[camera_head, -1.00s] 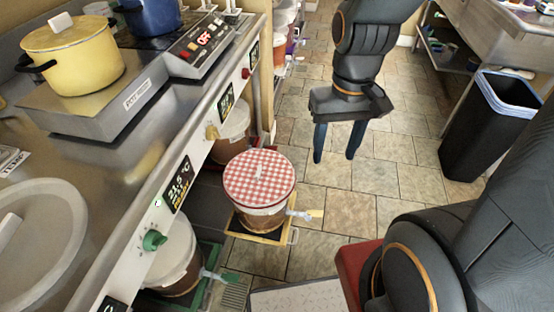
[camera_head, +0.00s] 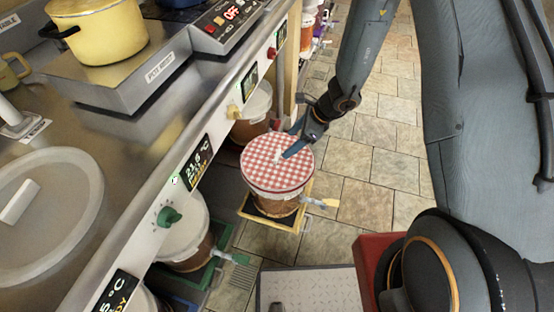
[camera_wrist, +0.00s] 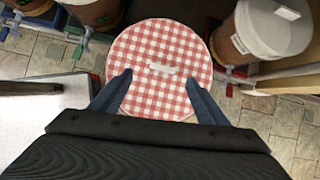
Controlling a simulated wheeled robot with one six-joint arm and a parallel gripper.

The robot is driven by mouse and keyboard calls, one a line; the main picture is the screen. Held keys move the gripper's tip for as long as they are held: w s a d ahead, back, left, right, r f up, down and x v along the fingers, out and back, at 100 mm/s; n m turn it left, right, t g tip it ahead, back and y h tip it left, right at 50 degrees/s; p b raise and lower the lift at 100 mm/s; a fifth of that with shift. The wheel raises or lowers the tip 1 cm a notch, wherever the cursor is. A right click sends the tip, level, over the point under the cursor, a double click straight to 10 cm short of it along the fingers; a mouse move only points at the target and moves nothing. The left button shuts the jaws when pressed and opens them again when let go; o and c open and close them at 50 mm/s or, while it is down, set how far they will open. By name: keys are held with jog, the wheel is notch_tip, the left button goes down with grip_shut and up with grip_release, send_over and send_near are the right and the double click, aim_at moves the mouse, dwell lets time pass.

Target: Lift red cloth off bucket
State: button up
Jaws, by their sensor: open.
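The red-and-white checked cloth (camera_head: 262,176) covers the round top of a bucket (camera_head: 270,205) that stands on a pulled-out wooden tray (camera_head: 286,226). A small pale handle or tab lies at the middle of the cloth. My gripper (camera_head: 293,140) is over the far right part of the cloth, tilted down, with its blue fingers apart. In the wrist view the cloth (camera_wrist: 160,92) lies ahead of and between the open fingers (camera_wrist: 158,88), with the pale tab (camera_wrist: 162,68) beyond the fingertips. The gripper holds nothing. I cannot tell whether the fingers touch the cloth.
A steel counter (camera_head: 120,170) with a control panel runs along the left, above the bucket. White-lidded buckets (camera_head: 184,232) stand under it on either side. A yellow pot (camera_head: 95,32) sits on the hob. Tiled floor (camera_head: 360,165) is clear to the right.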

aim_at(278, 154)
jog(key=shift+m, duration=0.7)
jog(key=shift+w+d+f+p+x, duration=0.1)
jog(key=shift+d+p+x, duration=0.05)
jog(key=shift+x, duration=1.45)
jog(key=shift+w+d+f+p+x, duration=0.1)
jog(key=shift+d+p+x, duration=0.05)
jog(key=shift+x, duration=1.5)
jog(key=shift+w+d+p+x, duration=0.1)
jog(key=shift+d+p+x, duration=0.05)
jog(key=shift+x, duration=1.45)
jog(key=c, duration=1.2)
jog(key=shift+r, duration=0.15)
